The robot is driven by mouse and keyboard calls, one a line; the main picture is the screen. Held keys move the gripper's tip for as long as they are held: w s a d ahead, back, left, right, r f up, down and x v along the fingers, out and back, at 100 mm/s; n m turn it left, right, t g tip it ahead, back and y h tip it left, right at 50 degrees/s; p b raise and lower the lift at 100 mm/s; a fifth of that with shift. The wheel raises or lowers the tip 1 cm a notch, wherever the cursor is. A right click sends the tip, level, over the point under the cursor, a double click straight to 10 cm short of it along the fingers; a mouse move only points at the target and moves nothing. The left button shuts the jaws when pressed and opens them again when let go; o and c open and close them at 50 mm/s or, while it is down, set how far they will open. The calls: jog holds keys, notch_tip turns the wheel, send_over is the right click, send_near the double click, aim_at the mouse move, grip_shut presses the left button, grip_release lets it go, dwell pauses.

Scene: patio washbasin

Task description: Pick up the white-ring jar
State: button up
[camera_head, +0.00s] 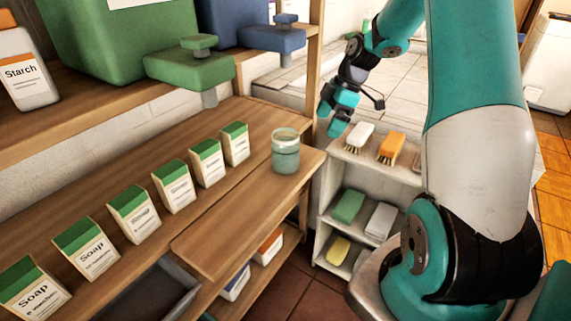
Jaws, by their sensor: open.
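A jar (285,153) of pale translucent green with a whitish ring at its top stands upright near the right end of the wooden shelf (225,240). My gripper (335,118) is to the right of the jar and higher in the picture, over the small white shelf unit and apart from the jar. Its fingers are small in this view; they are open, and I see nothing held between them. No other view shows the jar or gripper closer.
Several soap boxes (172,187) stand in a row left of the jar. Green (190,67) and blue (262,42) dispenser parts overhang the shelf. A wooden post (312,70) rises behind the jar. Brushes (391,147) lie on the white unit (350,165).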

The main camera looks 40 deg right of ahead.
aim_at(286, 151)
jog(key=shift+n, duration=0.4)
jog(key=w+a+f, duration=0.2)
jog(key=a, duration=0.1)
jog(key=w+a+f+p, duration=0.1)
jog(key=a, duration=0.3)
jog(key=w+a+f+p, duration=0.1)
jog(key=w+a+f, duration=0.1)
jog(key=a, duration=0.1)
jog(key=shift+w+a+f, duration=0.2)
jog(key=shift+w+f, duration=0.1)
jog(key=shift+w, duration=0.05)
jog(key=c, duration=1.1)
jog(key=shift+r, duration=0.15)
